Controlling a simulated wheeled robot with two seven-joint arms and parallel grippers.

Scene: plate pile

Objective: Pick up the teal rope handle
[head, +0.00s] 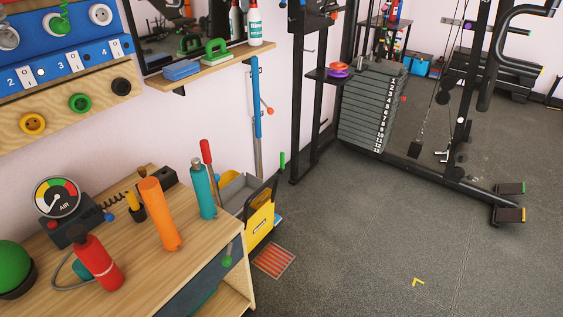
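A small teal piece (82,268) lies on the wooden bench top (140,262) at the lower left. It is partly hidden behind a red cylinder (98,263). A thin grey cord (56,279) loops beside it; I cannot tell for sure that the piece is a rope handle. A larger teal cylinder with a grey top (203,188) stands near the bench's back right corner, with no rope visible on it. Neither of my grippers is in view.
An orange cylinder (160,213), an air gauge (58,198) and a green ball (14,267) are on the bench. A yellow-fronted bin (260,217) stands beside it. A shelf (208,67) is above. A weight stack (366,113) stands behind; the floor at right is mostly clear.

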